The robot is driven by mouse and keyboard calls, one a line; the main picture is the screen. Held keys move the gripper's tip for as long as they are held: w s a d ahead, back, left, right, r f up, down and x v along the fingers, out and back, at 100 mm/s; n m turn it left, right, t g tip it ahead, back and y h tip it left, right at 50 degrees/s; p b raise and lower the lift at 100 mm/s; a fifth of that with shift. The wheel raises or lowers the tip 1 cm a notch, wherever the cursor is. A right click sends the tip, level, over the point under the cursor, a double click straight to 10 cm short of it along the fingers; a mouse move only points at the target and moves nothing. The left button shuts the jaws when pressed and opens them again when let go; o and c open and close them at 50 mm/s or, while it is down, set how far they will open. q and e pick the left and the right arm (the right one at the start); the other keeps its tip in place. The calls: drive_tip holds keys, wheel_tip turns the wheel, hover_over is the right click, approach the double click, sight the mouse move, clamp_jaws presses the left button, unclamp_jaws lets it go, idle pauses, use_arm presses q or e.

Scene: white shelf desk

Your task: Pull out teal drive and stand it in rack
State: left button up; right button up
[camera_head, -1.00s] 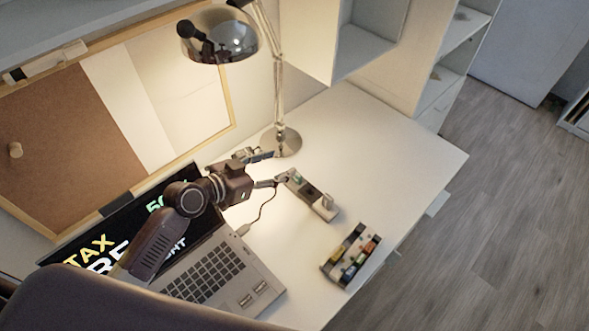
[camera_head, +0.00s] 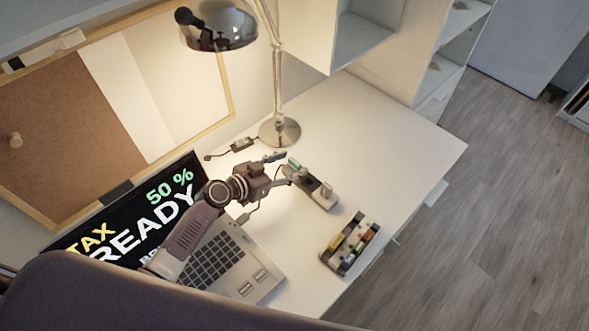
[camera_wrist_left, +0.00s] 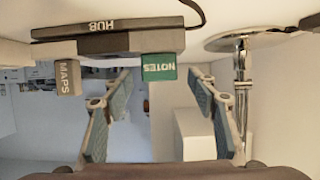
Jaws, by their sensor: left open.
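The teal drive, marked NOTES, shows in the left wrist view (camera_wrist_left: 158,67), plugged into the dark hub (camera_wrist_left: 110,42). A grey drive marked MAPS (camera_wrist_left: 68,76) is plugged in beside it. In the head view the teal drive (camera_head: 293,164) is at the upper end of the hub (camera_head: 316,191). My left gripper (camera_head: 281,169) is open just left of the teal drive. In the wrist view its fingertips (camera_wrist_left: 160,84) are spread either side of the drive's free end, with gaps visible. The rack (camera_head: 335,264) stands at the desk's front right, holding several coloured drives. My right gripper is out of view.
The lamp base (camera_head: 279,132) stands close behind the gripper, its arm rising above. The open laptop (camera_head: 245,270) lies under my left arm. A small black device with a cable (camera_head: 241,145) lies left of the lamp base. The desk right of the hub is clear.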

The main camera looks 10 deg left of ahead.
sight(295, 162)
use_arm(q)
drive_tip(key=shift+x, duration=1.15)
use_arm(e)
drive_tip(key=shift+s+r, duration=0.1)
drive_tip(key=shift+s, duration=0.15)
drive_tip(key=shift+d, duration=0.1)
use_arm(q)
drive_tip(key=c, duration=1)
drive_tip(key=shift+c, duration=0.2)
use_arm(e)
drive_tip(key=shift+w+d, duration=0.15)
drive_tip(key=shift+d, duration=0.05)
use_arm(q)
drive_tip(key=shift+r, duration=0.1)
